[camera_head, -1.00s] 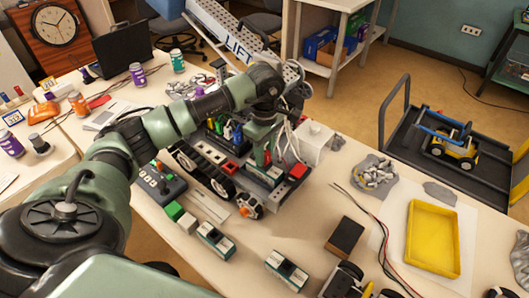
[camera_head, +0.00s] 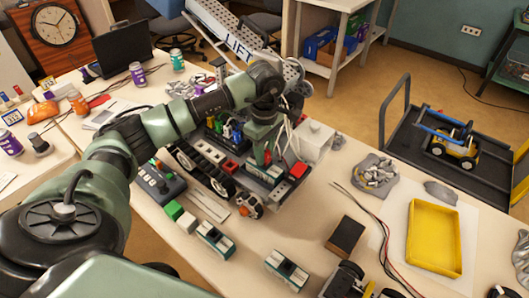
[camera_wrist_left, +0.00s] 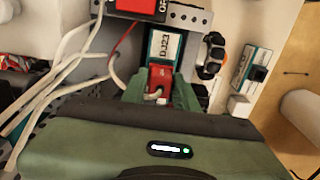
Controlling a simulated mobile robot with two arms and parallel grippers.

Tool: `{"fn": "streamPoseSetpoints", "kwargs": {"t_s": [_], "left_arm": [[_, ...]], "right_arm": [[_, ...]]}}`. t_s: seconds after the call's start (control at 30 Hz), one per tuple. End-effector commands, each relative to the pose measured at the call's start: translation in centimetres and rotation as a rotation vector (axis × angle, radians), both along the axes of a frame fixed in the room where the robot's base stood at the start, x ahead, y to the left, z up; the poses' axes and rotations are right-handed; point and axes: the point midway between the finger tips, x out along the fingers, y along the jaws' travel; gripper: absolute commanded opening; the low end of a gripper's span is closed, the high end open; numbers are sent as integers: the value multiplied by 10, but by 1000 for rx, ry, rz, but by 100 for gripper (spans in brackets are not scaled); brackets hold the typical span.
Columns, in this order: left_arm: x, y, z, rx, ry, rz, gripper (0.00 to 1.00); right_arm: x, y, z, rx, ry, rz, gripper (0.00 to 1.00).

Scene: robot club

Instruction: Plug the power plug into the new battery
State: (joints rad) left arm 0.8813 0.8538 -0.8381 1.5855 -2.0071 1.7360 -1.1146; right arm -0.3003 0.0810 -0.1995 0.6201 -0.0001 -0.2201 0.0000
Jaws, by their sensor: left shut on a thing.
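My left gripper (camera_head: 266,148) is shut on the red power plug (camera_head: 267,157), above the tracked robot (camera_head: 205,160). In the left wrist view the red plug (camera_wrist_left: 160,77) sits between the green fingers (camera_wrist_left: 160,95), with a wire at its rear. A white and teal battery (camera_wrist_left: 164,46) marked with dark characters lies directly ahead of the plug, in the robot's bay. It also shows in the head view (camera_head: 263,174). The plug's front is at the battery's near end; I cannot tell whether it is seated. My right gripper is not in view.
Two similar battery-like blocks (camera_head: 215,239) (camera_head: 287,270) lie on the table in front. A remote control (camera_head: 160,183) is left of the robot. A red switch (camera_head: 298,170) and loose pale cables (camera_wrist_left: 62,65) are close to the gripper. A yellow tray (camera_head: 434,238) is at right.

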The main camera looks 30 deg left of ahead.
Motion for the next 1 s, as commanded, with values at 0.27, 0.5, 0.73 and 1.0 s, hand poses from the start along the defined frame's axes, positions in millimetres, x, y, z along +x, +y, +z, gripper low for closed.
{"fn": "streamPoseSetpoints", "kwargs": {"t_s": [0.27,0.5,0.73,1.0], "left_arm": [[-1,0,-3,0,5,-1,43],[-1,0,-2,0,3,0,55],[-1,0,2,0,2,0,55],[0,0,18,-1,2,-1,55]], "right_arm": [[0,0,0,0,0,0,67],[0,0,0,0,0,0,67],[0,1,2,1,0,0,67],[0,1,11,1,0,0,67]]}}
